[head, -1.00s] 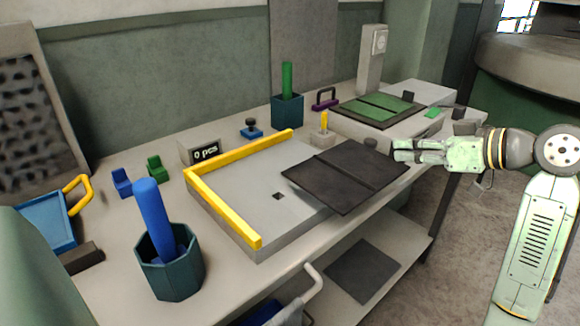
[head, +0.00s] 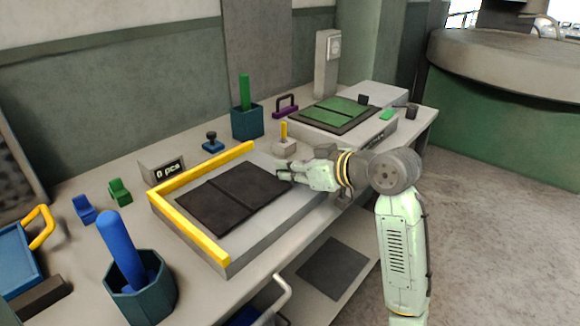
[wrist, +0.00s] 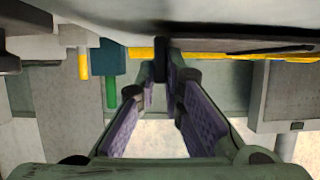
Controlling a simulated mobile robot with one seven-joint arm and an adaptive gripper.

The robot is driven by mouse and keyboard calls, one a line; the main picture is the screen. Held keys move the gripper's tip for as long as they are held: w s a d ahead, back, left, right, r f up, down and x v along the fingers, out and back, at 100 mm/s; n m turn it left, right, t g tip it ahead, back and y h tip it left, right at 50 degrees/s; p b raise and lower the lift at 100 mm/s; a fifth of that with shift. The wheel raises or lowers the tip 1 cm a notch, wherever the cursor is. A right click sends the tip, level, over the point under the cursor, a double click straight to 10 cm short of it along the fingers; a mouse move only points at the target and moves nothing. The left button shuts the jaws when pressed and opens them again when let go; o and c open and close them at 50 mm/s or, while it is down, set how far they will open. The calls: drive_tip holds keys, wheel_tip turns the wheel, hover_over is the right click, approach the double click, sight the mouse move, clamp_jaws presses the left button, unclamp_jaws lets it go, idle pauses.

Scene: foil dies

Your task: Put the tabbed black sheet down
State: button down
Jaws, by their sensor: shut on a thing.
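The tabbed black sheet (head: 232,197) has two dark panels with a seam between them. In the head view it lies nearly level over the grey plate of the press bed (head: 290,205), inside the yellow L-shaped rail (head: 178,208). I cannot tell whether it rests on the plate or is slightly above it. My gripper (head: 286,174) is at the sheet's right edge, shut on its tab. In the wrist view the fingers (wrist: 164,77) close on a small dark piece; the sheet's surface is hard to make out there.
A display reading "0 pcs" (head: 168,171) stands behind the rail. A cup with a blue rod (head: 140,296) is at the front left. A cup with a green rod (head: 247,122) and a green-panelled board (head: 335,115) are farther back. A dark square (head: 333,268) lies on the lower shelf.

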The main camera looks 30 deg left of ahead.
drive_tip(key=shift+f, duration=0.15)
drive_tip(key=shift+f, duration=0.2)
drive_tip(key=c, duration=1.7)
unclamp_jaws()
drive_tip(key=shift+r, duration=0.2)
drive_tip(key=b+v, duration=0.2)
drive_tip(key=v, duration=1)
drive_tip(key=shift+s, duration=0.1)
